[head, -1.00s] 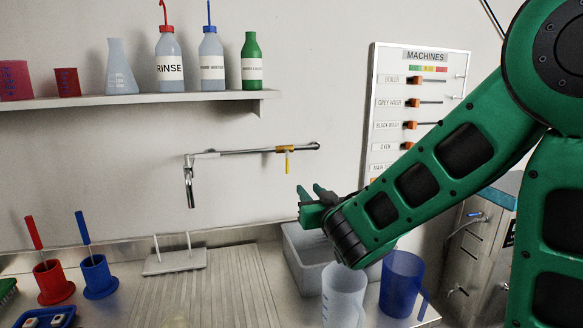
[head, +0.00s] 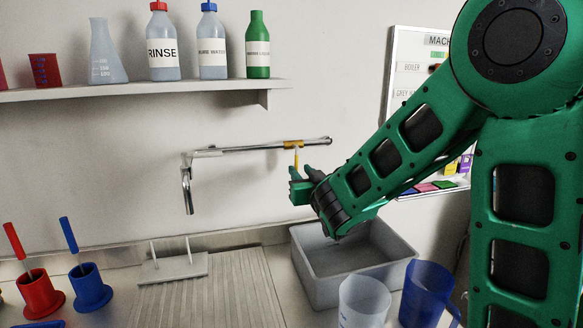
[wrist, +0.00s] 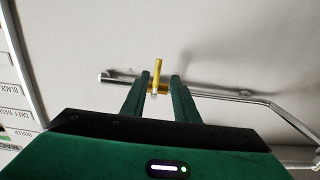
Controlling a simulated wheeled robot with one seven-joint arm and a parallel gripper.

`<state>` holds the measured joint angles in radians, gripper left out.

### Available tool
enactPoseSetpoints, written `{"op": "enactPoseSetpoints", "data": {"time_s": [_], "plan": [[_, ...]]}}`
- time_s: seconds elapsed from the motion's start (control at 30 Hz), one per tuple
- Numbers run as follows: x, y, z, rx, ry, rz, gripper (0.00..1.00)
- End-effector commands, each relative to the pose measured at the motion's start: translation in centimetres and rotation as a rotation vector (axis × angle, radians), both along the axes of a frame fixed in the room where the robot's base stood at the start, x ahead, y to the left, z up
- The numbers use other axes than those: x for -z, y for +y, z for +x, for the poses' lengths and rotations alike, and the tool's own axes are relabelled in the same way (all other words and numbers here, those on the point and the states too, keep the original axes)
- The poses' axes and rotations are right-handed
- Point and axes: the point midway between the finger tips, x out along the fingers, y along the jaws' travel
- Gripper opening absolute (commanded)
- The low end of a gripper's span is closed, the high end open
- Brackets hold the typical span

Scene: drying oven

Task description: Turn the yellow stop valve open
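The yellow stop valve (head: 293,144) sits on a chrome pipe (head: 245,148) on the wall. Its yellow lever (head: 296,161) hangs down from the pipe. My gripper (head: 301,172) is just below the valve, close to the lever's lower end. In the wrist view my gripper (wrist: 160,78) is open, with its two green fingers apart. The yellow lever (wrist: 158,72) shows in the gap between the fingertips there. I cannot tell whether a finger touches it. The pipe's spout (head: 188,190) points down at the left.
A grey basin (head: 395,270) is below my gripper. A clear beaker (head: 363,302) and a blue jug (head: 425,295) stand in front of it. A shelf (head: 150,91) with bottles is above left. A machines board (head: 405,70) is partly hidden behind my arm.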

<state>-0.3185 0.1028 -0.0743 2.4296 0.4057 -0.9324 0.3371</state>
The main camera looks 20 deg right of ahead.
Motion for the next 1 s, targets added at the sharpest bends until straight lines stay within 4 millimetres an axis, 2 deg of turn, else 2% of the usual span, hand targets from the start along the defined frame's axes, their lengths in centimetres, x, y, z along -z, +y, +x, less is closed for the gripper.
{"op": "enactPoseSetpoints", "data": {"time_s": [0.2, 0.4, 0.8, 0.9, 0.93, 1.0], "plan": [[0.1, -0.8, 3.8, 0.009, 0.0, 0.0, 0.27], [0.0, -0.9, 5.9, 0.012, 0.0, -0.001, 0.27], [0.0, -0.8, 6.5, 0.01, 0.0, 0.0, 0.27], [0.0, -0.8, 6.4, 0.01, 0.0, 0.0, 0.03], [0.0, -0.8, 6.4, 0.01, 0.0, 0.0, 0.0], [0.0, -0.8, 6.4, 0.01, 0.0, 0.0, 0.0]]}}
